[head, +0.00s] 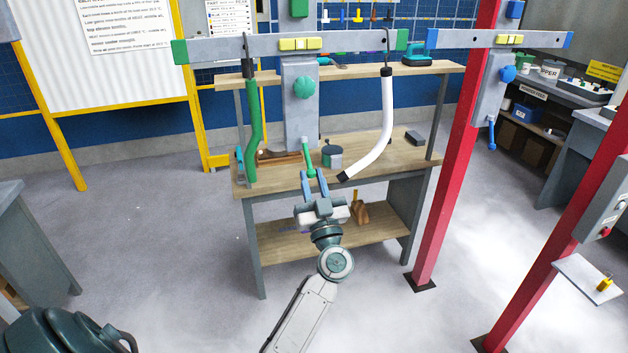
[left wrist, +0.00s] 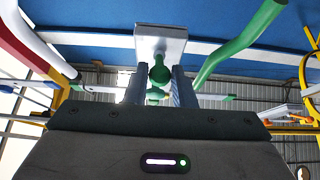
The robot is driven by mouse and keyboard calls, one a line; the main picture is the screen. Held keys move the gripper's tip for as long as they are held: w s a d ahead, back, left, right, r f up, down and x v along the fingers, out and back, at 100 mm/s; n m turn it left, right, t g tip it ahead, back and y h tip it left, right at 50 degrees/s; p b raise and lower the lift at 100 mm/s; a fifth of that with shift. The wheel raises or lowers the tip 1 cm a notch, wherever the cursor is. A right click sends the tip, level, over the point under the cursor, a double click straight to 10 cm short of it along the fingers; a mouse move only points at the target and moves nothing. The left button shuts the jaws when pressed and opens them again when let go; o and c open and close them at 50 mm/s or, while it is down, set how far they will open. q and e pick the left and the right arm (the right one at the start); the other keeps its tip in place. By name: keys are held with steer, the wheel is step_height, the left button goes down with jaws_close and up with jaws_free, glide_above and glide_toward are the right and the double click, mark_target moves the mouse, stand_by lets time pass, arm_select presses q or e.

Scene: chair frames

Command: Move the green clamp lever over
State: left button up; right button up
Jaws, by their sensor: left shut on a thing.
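The green clamp lever (head: 306,152) hangs below a grey upright plate, under a round green knob (head: 304,86). My left gripper (head: 315,187) reaches up from below, with its blue fingers at the lever's lower end. In the left wrist view, the lever's round green end (left wrist: 159,74) sits between the two fingers of my left gripper (left wrist: 160,90), which are shut on it. The fingers partly hide the lever's lower end in the head view. My right gripper is not in view.
A wooden workbench (head: 400,160) stands behind the lever. A green hose (head: 254,130) and a white hose (head: 384,125) hang on either side. A red post (head: 450,150) and a blue lever (head: 491,134) are to the right. Floor at left is open.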

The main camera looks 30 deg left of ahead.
arm_select(q)
steer(key=shift+w+a+f, duration=0.2)
steer(key=shift+a+f, duration=0.05)
steer(key=shift+f, duration=0.15)
steer(key=shift+w+a, duration=0.1)
steer(key=shift+w+a+f, duration=0.6)
steer(key=shift+a+f, duration=0.1)
steer(key=o, duration=0.8)
steer(key=shift+o, duration=0.2)
